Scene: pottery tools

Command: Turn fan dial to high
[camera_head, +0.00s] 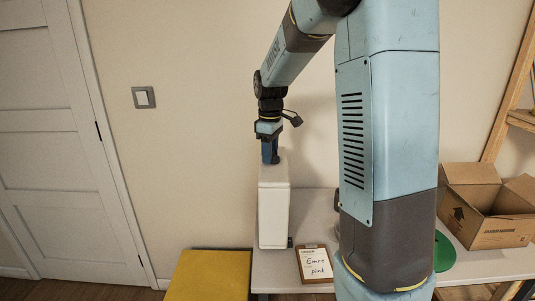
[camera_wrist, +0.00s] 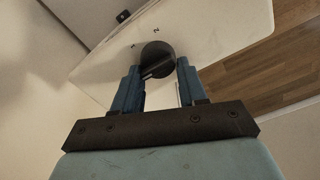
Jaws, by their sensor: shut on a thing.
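A tall white box-shaped body (camera_head: 273,218), likely the fan, stands at the left end of the table. In the wrist view, its white face (camera_wrist: 215,28) carries a round dark dial (camera_wrist: 157,52) with a raised grip bar. Small marks are printed around the dial, too small to read surely. My gripper (camera_head: 270,160) points down at the top of the white body. In the wrist view my gripper (camera_wrist: 158,73) has its two blue fingers on either side of the dial, shut on it. The dial is hidden in the head view.
A clipboard (camera_head: 314,263) with handwriting lies right of the white body. An open cardboard box (camera_head: 497,225) stands at the right, near a green round thing (camera_head: 444,252). A yellow surface (camera_head: 211,276) is at lower left. My arm hides the table's middle.

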